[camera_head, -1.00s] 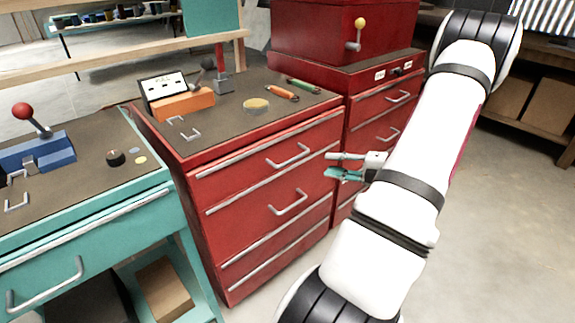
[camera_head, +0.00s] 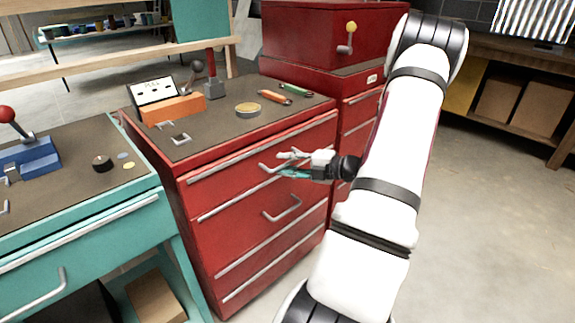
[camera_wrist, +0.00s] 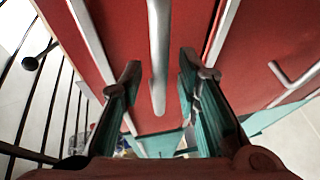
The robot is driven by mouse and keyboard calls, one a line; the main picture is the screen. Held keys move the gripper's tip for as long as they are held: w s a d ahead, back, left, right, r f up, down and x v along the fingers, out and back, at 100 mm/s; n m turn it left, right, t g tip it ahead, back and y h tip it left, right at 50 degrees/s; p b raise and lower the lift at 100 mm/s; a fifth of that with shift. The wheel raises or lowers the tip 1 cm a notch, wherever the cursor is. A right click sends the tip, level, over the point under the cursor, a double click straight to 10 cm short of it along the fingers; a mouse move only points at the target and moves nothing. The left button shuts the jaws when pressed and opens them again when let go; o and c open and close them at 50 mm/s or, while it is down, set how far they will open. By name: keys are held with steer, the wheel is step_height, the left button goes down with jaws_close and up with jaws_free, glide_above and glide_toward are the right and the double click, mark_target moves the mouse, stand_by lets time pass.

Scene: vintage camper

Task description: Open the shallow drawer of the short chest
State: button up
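The short chest (camera_head: 235,250) is a red cabinet with a dark top and several drawers, in the middle of the head view. Its shallow top drawer (camera_head: 228,184) looks shut, flush with the front. That drawer's grey bar handle (camera_head: 264,167) is partly hidden behind my gripper (camera_head: 283,165). In the wrist view the handle (camera_wrist: 158,50) runs between the two teal-padded fingers of my gripper (camera_wrist: 158,67). The fingers are spread, with a visible gap on each side of the bar. A deeper drawer with its own handle (camera_head: 283,209) lies just below.
A teal workbench (camera_head: 90,235) with a drawer stands close at left. A taller red chest (camera_head: 355,118) is behind at right. On the short chest's top are an orange block (camera_head: 175,110), a round tin (camera_head: 248,110) and screwdrivers (camera_head: 275,97). The floor at right is clear.

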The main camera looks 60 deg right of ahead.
jaws_close()
steer(key=shift+s, duration=0.1)
steer(key=s+a+p, duration=0.3)
steer(key=s+p, duration=0.3)
steer(key=s, duration=0.8)
steer(key=s+a+p, duration=0.4)
steer(key=s+p, duration=0.3)
steer(key=s, duration=0.8)
steer(key=shift+s, duration=0.3)
steer(key=shift+a, duration=0.1)
jaws_free()
